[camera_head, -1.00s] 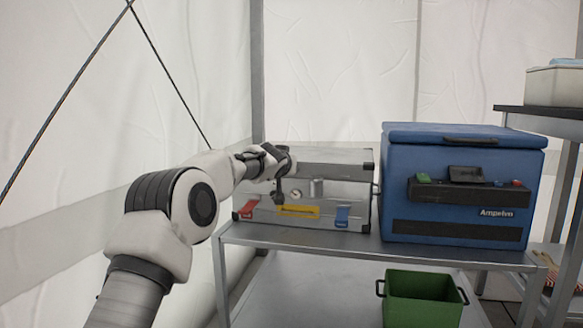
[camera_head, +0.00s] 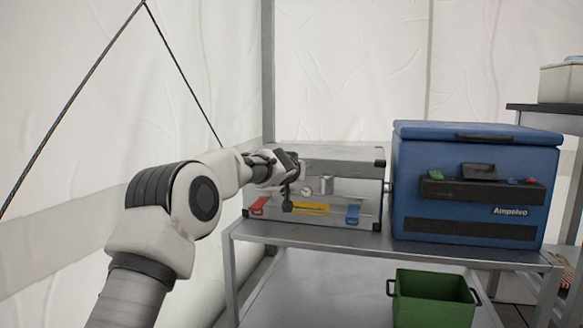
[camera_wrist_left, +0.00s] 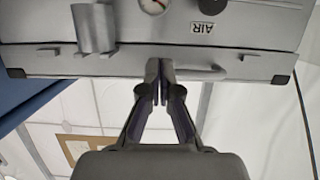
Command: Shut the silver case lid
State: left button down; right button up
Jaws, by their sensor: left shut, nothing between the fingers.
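The silver case (camera_head: 340,196) stands on the grey metal table, its front carrying a gauge, a metal cylinder and red, yellow and blue parts. Its lid (camera_head: 345,165) lies over the top and looks down; I cannot tell whether it is fully closed. The lid's edge also shows in the left wrist view (camera_wrist_left: 100,63). My left gripper (camera_head: 287,205) is shut and empty at the case's front, covering part of its left side. In the left wrist view the fingertips (camera_wrist_left: 160,68) are together by the lid edge, contact unclear. My right gripper is not in view.
A blue cooler box (camera_head: 475,190) stands close to the case's right. A green crate (camera_head: 430,300) is on the lower level. A dark shelf with a pale container (camera_head: 563,83) is at the right. Tent wall and a slanting cable are at the left.

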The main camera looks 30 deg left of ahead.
pick_arm(q)
jog(key=r+v, duration=0.1)
jog(key=v, duration=1)
jog(key=shift+d+r, duration=0.1)
jog(key=shift+r, duration=0.05)
